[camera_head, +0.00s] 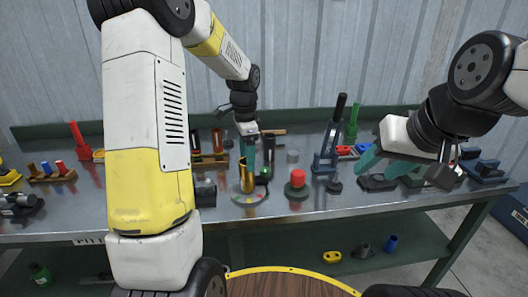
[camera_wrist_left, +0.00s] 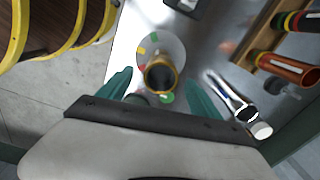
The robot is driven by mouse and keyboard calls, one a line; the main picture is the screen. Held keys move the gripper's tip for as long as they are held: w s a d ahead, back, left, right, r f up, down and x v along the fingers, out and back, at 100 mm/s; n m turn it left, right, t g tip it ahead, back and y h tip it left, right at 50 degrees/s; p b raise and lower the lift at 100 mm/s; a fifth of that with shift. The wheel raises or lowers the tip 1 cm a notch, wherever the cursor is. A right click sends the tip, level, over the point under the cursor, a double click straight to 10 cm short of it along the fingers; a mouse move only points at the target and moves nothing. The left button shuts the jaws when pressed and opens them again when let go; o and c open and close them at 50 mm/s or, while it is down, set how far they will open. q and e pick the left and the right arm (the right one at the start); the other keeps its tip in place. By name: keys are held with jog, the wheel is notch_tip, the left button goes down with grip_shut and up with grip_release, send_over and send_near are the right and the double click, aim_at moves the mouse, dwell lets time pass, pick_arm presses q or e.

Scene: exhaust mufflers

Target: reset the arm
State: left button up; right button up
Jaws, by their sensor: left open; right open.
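My left gripper (camera_head: 258,166) points down over the bench beside a gold, open-topped cylinder (camera_head: 245,181). In the left wrist view the left gripper (camera_wrist_left: 160,92) has its teal fingers spread wide, with nothing held. That view shows the gold-rimmed cylinder (camera_wrist_left: 160,78) upright on a round disc with coloured marks (camera_wrist_left: 149,46), between and just beyond the fingers. Whether a finger touches it, I cannot tell. My right gripper (camera_head: 385,160) is at the right, open and empty, above or in front of the bench's right part.
The metal bench (camera_head: 330,204) carries a red-topped piece (camera_head: 297,180), a dark-blue clamp with a tall handle (camera_head: 328,150), a green upright tool (camera_head: 352,122) and a wooden rack (camera_head: 48,173) at left. A yellow-edged round wooden surface (camera_head: 285,284) is in front.

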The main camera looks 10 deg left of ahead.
pick_arm(q)
jog(key=s+r+n+t, duration=0.3)
jog(key=s+r+n, duration=0.2)
jog(key=s+r, duration=0.55)
jog(key=s+d+r+n+t+h, duration=0.1)
jog(key=s+r+n, duration=0.1)
jog(key=s, duration=0.5)
jog(key=s+d+r+n+t+h, duration=0.1)
jog(key=s+r+n+t, duration=0.1)
jog(key=s+n, duration=0.3)
jog(key=shift+s+r, duration=0.5)
jog(key=shift+s, duration=0.35)
